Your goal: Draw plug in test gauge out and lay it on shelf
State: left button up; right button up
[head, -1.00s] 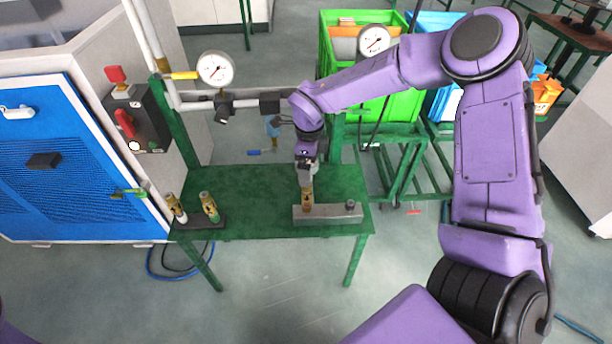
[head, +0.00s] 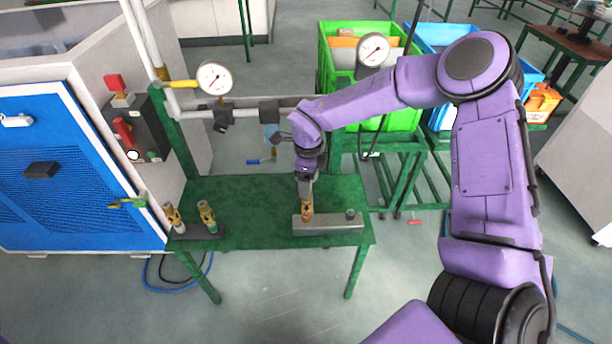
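The test gauge, a grey block (head: 328,226), lies at the front right of the green shelf (head: 255,190). A brass plug (head: 307,212) stands upright in its left part, and a small dark knob (head: 350,214) sits at its right end. My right gripper (head: 306,199) points straight down from above, with its fingertips at the top of the plug. The fingers are too small and too hidden to show whether they are closed on it. My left gripper is out of view.
Two more brass plugs (head: 207,215) stand in a dark holder (head: 200,232) at the shelf's front left. Pipes with a dial gauge (head: 214,77) run behind the shelf. The middle of the shelf is clear. Green crates (head: 335,60) stand at the back right.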

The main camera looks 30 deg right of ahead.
jog(key=shift+s+r+p, duration=0.1)
jog(key=shift+r+p, duration=0.35)
jog(key=shift+r, duration=0.25)
jog(key=shift+r+p, duration=1.6)
jog(key=shift+r, duration=0.1)
notch_tip(320, 180, up, 3)
jog(key=p, duration=0.3)
jog(key=shift+r, duration=0.1)
